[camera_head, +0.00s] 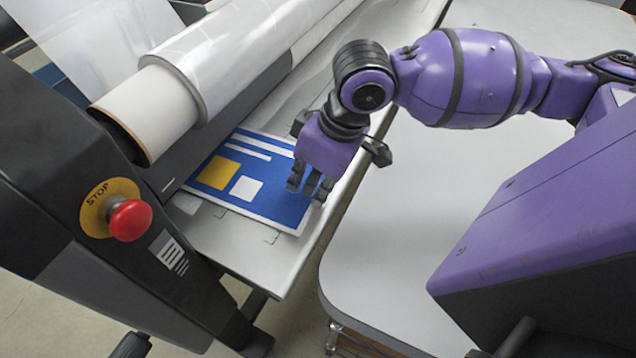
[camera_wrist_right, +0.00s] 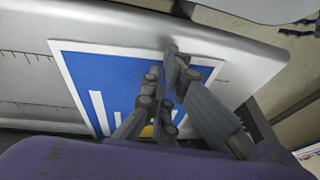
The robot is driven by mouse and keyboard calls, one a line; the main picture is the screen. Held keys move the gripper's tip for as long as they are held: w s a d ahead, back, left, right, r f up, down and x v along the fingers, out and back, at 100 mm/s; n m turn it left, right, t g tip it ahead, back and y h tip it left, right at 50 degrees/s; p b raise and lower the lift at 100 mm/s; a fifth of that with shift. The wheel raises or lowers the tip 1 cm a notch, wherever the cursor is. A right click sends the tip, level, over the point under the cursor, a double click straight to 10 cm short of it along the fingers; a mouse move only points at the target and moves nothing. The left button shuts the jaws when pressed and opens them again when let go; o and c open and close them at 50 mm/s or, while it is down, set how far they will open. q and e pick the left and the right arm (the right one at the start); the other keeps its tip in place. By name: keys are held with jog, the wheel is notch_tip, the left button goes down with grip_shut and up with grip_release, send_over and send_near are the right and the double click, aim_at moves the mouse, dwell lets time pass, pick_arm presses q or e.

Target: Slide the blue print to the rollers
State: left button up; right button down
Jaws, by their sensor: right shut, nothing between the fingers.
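The blue print (camera_head: 262,196) lies flat on the laminator's feed table (camera_head: 262,262), with a white border, white bars, a yellow square and a white square. Its far left edge lies close to the dark bar below the film roll. My right gripper (camera_head: 309,192) is shut and empty, fingertips pointing down at the print's near right part. Whether the fingertips touch the sheet cannot be told. The print (camera_wrist_right: 110,72) also shows in the right wrist view, partly hidden by the fingers (camera_wrist_right: 168,82). My left gripper is not in view.
A large film roll (camera_head: 235,62) spans the laminator above the feed table. A red stop button (camera_head: 130,220) sits on the dark side housing (camera_head: 50,190). A light grey table (camera_head: 400,262) with a rounded corner stands to the right, across a narrow gap.

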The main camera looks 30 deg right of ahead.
jog(key=shift+w+a, duration=0.25)
jog(key=shift+w, duration=0.15)
dwell(0.4)
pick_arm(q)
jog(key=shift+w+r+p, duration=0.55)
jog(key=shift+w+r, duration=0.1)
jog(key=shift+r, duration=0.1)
pick_arm(e)
jog(key=shift+s+d, duration=0.3)
jog(key=shift+s, duration=0.2)
dwell(0.5)
jog(key=shift+p+v, duration=1.15)
jog(key=shift+v, duration=0.15)
jog(key=shift+s+a+p+v, duration=0.15)
jog(key=shift+p+v, duration=0.65)
jog(key=shift+v, duration=0.15)
jog(key=shift+s+a+p+v, duration=0.1)
jog(key=shift+s+p+v, duration=0.05)
jog(key=shift+p+v, duration=0.75)
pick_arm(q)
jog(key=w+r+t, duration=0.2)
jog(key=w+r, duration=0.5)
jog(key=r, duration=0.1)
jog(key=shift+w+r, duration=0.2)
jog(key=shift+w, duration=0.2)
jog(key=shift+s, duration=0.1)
pick_arm(e)
jog(key=shift+s+f, duration=0.1)
